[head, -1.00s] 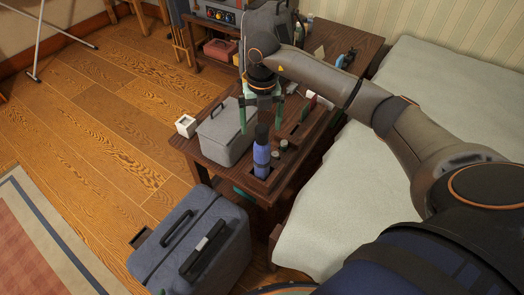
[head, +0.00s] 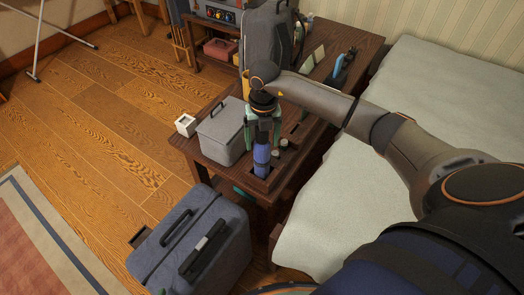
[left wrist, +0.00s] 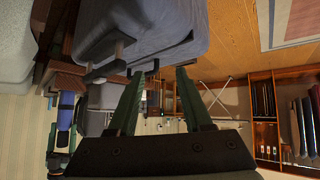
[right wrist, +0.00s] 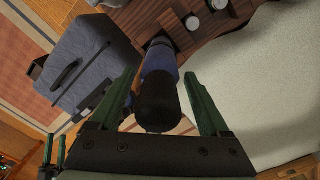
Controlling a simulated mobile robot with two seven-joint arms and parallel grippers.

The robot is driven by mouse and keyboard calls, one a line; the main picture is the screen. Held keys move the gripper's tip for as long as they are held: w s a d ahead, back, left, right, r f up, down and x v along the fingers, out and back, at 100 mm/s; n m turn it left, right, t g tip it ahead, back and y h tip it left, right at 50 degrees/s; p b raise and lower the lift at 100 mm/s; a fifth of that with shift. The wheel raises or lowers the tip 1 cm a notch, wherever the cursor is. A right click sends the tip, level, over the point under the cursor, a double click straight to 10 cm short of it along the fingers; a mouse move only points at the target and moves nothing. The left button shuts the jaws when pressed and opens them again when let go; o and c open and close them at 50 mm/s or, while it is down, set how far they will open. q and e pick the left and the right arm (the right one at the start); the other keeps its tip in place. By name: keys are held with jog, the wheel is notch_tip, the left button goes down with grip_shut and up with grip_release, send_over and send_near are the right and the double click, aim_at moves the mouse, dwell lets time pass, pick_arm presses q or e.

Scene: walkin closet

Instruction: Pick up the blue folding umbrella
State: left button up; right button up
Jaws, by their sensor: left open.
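The blue folding umbrella (head: 262,158) stands upright in a slot of a dark wooden rack at the near end of the table, its black handle up. My right gripper (head: 263,133) is over the handle. In the right wrist view the black handle (right wrist: 158,103) lies between the two green fingers, which are spread with a gap on each side.
A grey box with a handle (head: 222,132) stands close left of the umbrella. Small round-topped items (head: 283,143) sit right beside it in the rack. A blue-grey suitcase (head: 215,265) stands on the floor in front, and a pale bed (head: 420,120) lies to the right.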

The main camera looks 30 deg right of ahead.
grip_shut()
dwell(0.4)
